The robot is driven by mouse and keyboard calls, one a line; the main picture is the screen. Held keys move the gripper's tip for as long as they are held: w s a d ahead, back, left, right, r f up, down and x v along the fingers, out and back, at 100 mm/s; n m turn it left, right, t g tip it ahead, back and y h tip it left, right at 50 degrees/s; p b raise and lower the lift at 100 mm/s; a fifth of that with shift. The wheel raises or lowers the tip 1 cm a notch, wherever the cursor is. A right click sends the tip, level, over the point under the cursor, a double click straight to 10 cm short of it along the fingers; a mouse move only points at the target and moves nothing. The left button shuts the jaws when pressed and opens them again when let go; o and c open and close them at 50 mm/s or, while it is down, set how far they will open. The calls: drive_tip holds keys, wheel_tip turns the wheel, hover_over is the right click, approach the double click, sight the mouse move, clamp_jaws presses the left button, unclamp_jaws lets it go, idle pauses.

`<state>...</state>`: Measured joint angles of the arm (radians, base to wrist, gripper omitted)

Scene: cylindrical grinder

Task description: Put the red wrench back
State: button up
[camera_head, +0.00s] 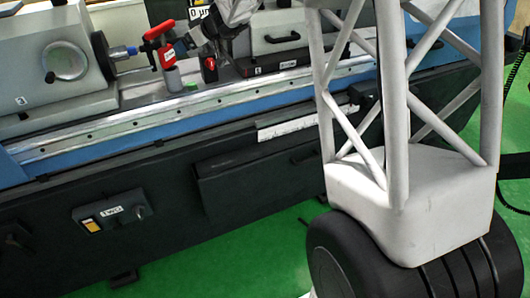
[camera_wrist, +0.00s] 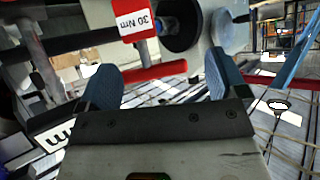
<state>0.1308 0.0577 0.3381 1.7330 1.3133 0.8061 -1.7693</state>
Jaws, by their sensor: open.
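My gripper (camera_wrist: 163,82) is open, with a blue-grey fingertip on each side. In the head view my gripper (camera_head: 204,38) is just right of the wrench, partly blurred into the dark parts. I cannot tell whether the fingers touch the bar.
A black post with a red label (camera_head: 209,67) stands right of the holder, and a small green piece (camera_head: 190,87) lies between them. The grey workhead (camera_head: 50,65) is on the left. A metal rail (camera_head: 150,122) runs along the front.

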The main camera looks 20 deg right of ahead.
drive_tip(key=s+a+r+m+g+h, duration=0.1)
drive_tip(key=s+a+m+g+h, duration=0.1)
drive_tip(key=s, duration=1.3)
drive_tip(key=s+a+r+m+g+h, duration=0.1)
drive_tip(key=s+r+m+g, duration=0.1)
drive_tip(key=s, duration=1.3)
drive_tip(key=s+d+f+m+h, duration=0.2)
drive_tip(key=s+f+h, duration=0.1)
drive_tip(key=s, duration=0.9)
drive_tip(key=s+d+f+m+g+h, duration=0.1)
drive_tip(key=s+d+f+m+h, duration=0.1)
drive_tip(key=s, duration=1.1)
drive_tip(key=shift+d+f+m+h, duration=0.35)
drive_tip(key=shift+f+m+h, duration=0.05)
drive_tip(key=shift+f, duration=0.3)
